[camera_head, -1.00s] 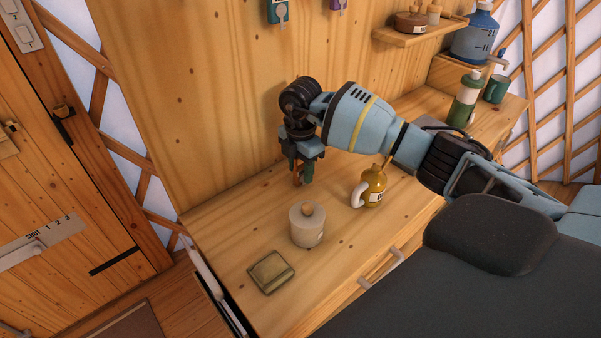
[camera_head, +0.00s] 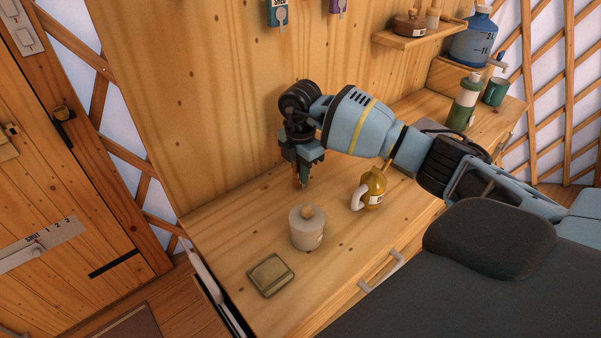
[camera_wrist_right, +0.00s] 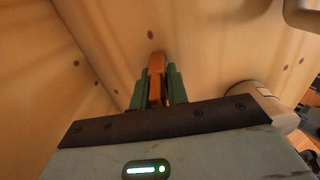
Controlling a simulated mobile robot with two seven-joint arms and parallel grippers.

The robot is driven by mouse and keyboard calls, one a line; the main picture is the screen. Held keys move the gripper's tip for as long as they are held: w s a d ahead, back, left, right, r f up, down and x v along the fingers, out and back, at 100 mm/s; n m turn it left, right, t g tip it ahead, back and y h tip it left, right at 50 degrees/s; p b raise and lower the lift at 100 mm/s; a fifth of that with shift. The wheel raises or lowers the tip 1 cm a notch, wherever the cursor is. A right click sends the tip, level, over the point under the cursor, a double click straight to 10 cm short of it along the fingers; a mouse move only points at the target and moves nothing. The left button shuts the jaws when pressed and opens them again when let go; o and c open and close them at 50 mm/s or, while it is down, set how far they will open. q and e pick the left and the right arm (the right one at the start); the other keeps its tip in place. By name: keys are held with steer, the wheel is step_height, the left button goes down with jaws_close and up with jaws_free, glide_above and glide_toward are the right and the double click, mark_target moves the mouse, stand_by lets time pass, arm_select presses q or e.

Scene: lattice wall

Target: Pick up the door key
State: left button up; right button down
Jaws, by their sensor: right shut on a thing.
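My right gripper (camera_head: 301,180) points down over the back of the wooden counter, close to the plank wall. Its green fingers (camera_wrist_right: 154,88) are shut on a narrow orange-brown piece, which I take to be the door key (camera_wrist_right: 156,75). My left gripper is out of view.
A green bottle (camera_head: 464,103) and mug (camera_head: 495,92) are farther right. Tags (camera_head: 278,14) hang on the wall.

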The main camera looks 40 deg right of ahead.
step_height(320, 180, up, 10)
steer(key=shift+f, duration=0.2)
stand_by(1.0)
